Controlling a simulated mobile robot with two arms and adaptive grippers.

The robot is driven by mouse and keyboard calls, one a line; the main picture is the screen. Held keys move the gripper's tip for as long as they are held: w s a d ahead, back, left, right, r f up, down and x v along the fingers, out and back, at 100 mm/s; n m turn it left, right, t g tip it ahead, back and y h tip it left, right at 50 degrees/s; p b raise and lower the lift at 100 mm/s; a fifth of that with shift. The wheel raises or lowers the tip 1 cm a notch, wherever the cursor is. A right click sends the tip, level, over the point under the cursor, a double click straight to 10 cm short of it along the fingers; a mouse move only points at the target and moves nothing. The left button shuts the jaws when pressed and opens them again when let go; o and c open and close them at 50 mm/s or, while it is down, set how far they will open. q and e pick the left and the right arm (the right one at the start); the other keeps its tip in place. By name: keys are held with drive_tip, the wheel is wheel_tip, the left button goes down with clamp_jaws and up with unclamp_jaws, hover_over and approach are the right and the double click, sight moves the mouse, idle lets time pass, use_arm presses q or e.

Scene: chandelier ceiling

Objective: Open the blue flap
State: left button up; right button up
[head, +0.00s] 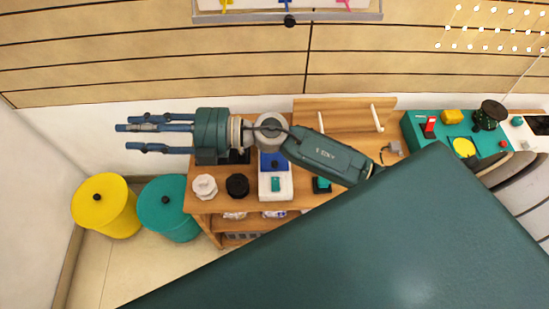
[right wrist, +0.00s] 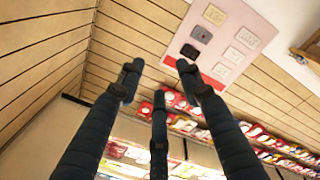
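A small white box (head: 283,191) with a blue flap (head: 272,163) on its upper part stands on the wooden table. The flap looks closed, but my right arm partly covers its far end. My right gripper (head: 138,130) is in the head view, above and left of the box, with its three fingers pointing left, away from the flap. In the right wrist view its fingers (right wrist: 160,80) are spread with nothing between them. My left gripper is not in view.
The wooden table (head: 220,202) also holds a white knob (head: 204,186) and a black knob (head: 237,185). Yellow (head: 105,208) and teal bins (head: 168,212) stand on the floor at left. A teal board (head: 415,135) with parts lies at right. A large teal surface covers the lower right.

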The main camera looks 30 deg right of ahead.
wheel_tip(320, 180, down, 7)
drive_tip(key=s+n+g+h, duration=0.2)
drive_tip(key=n+g, duration=0.1)
drive_tip(key=g, duration=0.2)
drive_tip(key=g+h, duration=0.4)
drive_tip(key=h, duration=1.1)
hover_over(275, 162)
wheel_tip(275, 162, down, 16)
wheel_tip(275, 162, down, 10)
drive_tip(key=b, duration=0.8)
drive_tip(key=shift+r, duration=0.15)
drive_tip(key=shift+s+a+r, duration=0.1)
clamp_jaws()
